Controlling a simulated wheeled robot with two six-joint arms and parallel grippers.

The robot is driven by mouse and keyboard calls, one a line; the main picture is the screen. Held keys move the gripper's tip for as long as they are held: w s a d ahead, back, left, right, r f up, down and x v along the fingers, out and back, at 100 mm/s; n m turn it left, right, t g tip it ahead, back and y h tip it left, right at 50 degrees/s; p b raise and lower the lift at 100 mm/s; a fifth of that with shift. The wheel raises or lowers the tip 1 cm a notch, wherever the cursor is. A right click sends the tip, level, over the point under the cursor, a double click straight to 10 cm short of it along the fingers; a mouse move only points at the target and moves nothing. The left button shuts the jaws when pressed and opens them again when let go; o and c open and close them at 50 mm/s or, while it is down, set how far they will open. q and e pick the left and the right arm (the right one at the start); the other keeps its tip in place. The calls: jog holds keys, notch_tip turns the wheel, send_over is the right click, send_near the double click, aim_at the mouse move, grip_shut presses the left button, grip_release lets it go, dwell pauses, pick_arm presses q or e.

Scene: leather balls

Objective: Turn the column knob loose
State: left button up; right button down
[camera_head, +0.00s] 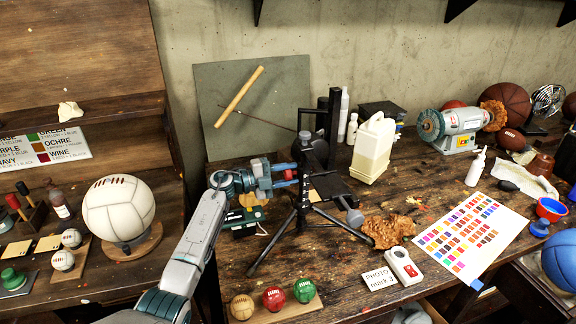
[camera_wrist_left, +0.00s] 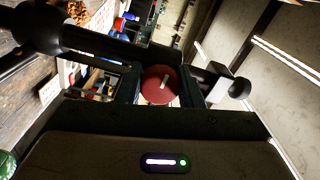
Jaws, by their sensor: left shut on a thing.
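The column knob, a red disc with a white mark (camera_wrist_left: 160,85), sits between the fingers of my left gripper in the left wrist view. A small red part of the knob (camera_head: 289,174) shows in the head view beside the black tripod stand (camera_head: 303,205). My left gripper (camera_head: 287,177) reaches in from the left and is shut on the knob, its blue fingers on either side. The wrist view also shows the left gripper (camera_wrist_left: 163,88) framing the knob. The stand is upright on the workbench, its legs spread. My right gripper is not in view.
A white jug (camera_head: 371,150), a bench grinder (camera_head: 452,127) and a color chart (camera_head: 470,236) lie right of the stand. A white meter (camera_head: 403,266) and a brown leather scrap (camera_head: 388,230) are near its right leg. Small balls on a board (camera_head: 273,298) stand in front.

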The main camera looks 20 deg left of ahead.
pick_arm(q)
jog(key=shift+n+p, duration=1)
jog(key=shift+n, duration=0.1)
jog(key=o, duration=1)
jog(key=shift+c, duration=0.2)
jog(key=b+v, duration=0.5)
jog(key=v, duration=0.5)
jog(key=shift+s+a, duration=0.25)
jog(key=shift+a, duration=0.1)
jog(key=shift+f, duration=0.1)
